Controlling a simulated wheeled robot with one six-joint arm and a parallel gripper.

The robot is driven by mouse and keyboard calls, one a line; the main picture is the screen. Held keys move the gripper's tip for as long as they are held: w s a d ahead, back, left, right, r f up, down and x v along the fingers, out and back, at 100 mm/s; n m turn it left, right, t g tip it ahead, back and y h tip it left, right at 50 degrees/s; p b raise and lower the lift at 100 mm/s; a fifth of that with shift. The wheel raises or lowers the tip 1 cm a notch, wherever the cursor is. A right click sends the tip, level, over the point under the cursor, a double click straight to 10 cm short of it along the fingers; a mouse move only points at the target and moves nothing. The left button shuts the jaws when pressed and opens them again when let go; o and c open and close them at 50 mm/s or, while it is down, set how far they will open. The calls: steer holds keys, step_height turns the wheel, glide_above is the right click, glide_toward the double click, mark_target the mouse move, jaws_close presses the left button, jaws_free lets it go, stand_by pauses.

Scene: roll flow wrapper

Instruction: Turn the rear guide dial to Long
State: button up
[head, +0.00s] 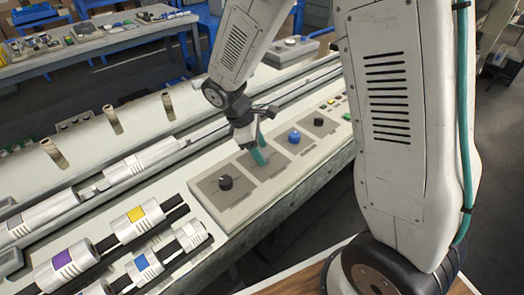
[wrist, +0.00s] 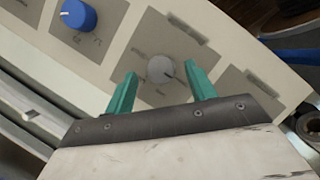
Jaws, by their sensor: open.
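A long grey control panel (head: 245,207) carries a row of dials on dark label plates. A round grey dial (wrist: 160,69) with a small dark pointer line lies between the teal fingertips of my gripper (wrist: 161,76) in the wrist view. My gripper (head: 261,156) is open above the panel in the head view, where its fingers hide this dial. I cannot tell whether the fingers touch it. A blue dial (head: 294,137) with a pale pointer is beside it, also in the wrist view (wrist: 75,14). Label text is too small to read, so I cannot tell which dial is the rear guide.
Black dials stand nearer the front (head: 225,183) and farther back (head: 318,121) on the panel. Small coloured buttons (head: 330,102) sit at its far end. Rollers with yellow (head: 137,214), purple (head: 63,259) and blue (head: 142,263) bands lie left. A separate box with a white-topped dial (head: 290,42) stands behind.

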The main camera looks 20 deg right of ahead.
steer(key=shift+s+d+f, duration=0.15)
steer(key=shift+d+f, duration=0.05)
steer(key=shift+f, duration=0.45)
steer(key=c, duration=1)
steer(key=shift+o, duration=0.2)
